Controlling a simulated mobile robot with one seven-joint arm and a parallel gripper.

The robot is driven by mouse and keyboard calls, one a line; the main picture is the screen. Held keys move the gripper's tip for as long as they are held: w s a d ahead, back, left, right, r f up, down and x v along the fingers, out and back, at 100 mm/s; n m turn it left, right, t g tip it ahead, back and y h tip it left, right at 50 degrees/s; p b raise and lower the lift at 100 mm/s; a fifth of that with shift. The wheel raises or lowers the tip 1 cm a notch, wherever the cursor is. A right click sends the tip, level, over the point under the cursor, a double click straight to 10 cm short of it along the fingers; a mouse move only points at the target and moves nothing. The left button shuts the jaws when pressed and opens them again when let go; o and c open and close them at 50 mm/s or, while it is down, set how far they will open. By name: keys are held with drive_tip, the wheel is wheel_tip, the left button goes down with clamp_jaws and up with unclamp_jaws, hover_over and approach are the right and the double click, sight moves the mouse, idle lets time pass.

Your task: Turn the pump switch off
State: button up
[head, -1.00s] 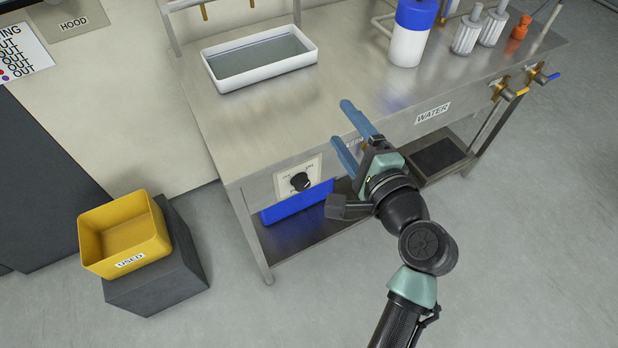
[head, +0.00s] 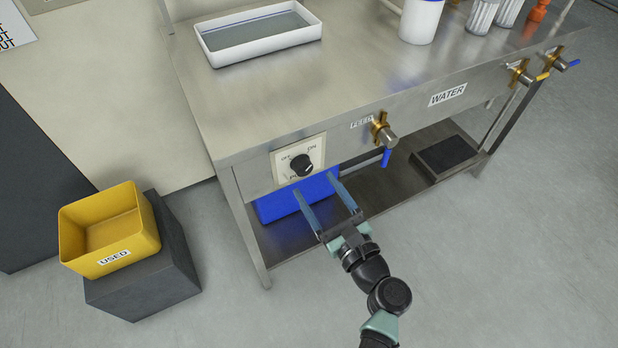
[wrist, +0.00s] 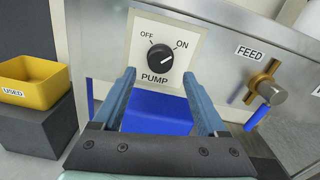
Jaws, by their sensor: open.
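The pump switch (head: 302,165) is a black round knob on a cream plate on the bench's front panel. In the wrist view the knob (wrist: 160,58) has OFF at its upper left, ON at its upper right and PUMP below. Its ridge seems to slant toward ON, though the mark is small. My gripper (head: 315,183) is open and empty, in front of and a little below the plate. In the wrist view its two blue fingers (wrist: 160,72) point at the panel, one to each side below the knob. No contact with the knob shows.
A brass FEED valve (head: 384,131) with a blue handle sticks out right of the switch. A blue bin (head: 275,205) sits under the panel. A yellow USED bin (head: 110,235) stands on a dark block at left. A white tray (head: 258,52) lies on the bench top.

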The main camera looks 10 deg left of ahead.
sight(306, 172)
drive_tip(key=shift+b+x, duration=0.3)
drive_tip(key=shift+x, duration=1.8)
clamp_jaws()
